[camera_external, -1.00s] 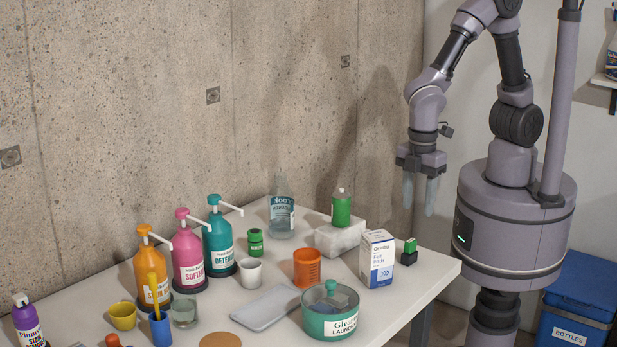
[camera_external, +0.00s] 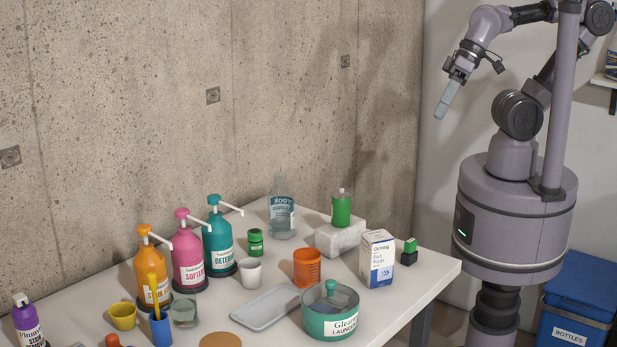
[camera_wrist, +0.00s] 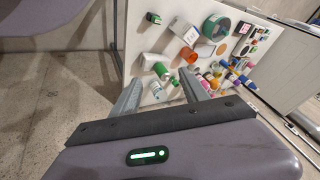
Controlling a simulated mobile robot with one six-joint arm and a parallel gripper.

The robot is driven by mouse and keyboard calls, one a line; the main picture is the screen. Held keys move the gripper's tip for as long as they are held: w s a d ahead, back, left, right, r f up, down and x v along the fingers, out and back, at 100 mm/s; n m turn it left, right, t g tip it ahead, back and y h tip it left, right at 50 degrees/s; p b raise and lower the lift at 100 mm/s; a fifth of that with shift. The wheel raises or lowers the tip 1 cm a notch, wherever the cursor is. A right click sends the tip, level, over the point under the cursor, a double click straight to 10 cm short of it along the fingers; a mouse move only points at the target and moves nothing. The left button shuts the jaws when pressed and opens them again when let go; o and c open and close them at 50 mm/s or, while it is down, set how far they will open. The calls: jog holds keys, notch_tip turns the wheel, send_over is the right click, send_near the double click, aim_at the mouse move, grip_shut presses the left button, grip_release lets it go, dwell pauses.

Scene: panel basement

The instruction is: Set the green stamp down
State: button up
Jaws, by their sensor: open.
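The green stamp (camera_external: 409,252), a small block with a green top and a dark base, stands upright on the table (camera_external: 437,268) near its right end, just right of the white fur pads box (camera_external: 377,258). It also shows in the wrist view (camera_wrist: 153,18), near the table's edge. My gripper (camera_external: 447,100) is up in the air, well above and behind the table's right end, apart from the stamp. In the wrist view my gripper (camera_wrist: 163,95) has its two fingers spread with nothing held between them.
A green bottle (camera_external: 342,207) stands on a pale block (camera_external: 340,238). An orange cup (camera_external: 307,267), a teal tub (camera_external: 330,312) and several pump bottles crowd the table further left. A blue bin (camera_external: 575,300) is on the floor at right. The air around my gripper is clear.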

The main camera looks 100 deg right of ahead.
jog(key=shift+a, duration=0.1)
jog(key=a+f+n+g+h, duration=0.2)
jog(key=a+f+n+g, duration=0.25)
jog(key=f+n, duration=0.2)
jog(key=n+t+h, duration=0.8)
jog(key=n+h, duration=0.2)
jog(key=n, duration=1.4)
send_over(400, 259)
jog(key=s+a, duration=1.1)
jog(key=a, duration=0.1)
notch_tip(400, 259, down, 20)
jog(key=shift+g, duration=0.35)
jog(key=b+x, duration=0.1)
jog(key=x, duration=0.4)
jog(key=b+x, duration=0.2)
jog(key=x, duration=0.4)
jog(key=r+b+x, duration=0.1)
jog(key=b+x, duration=0.1)
jog(key=x, duration=0.4)
jog(key=shift+w+d+f, duration=0.1)
jog(key=shift+w+d, duration=0.05)
jog(key=shift+w, duration=0.35)
grip_shut()
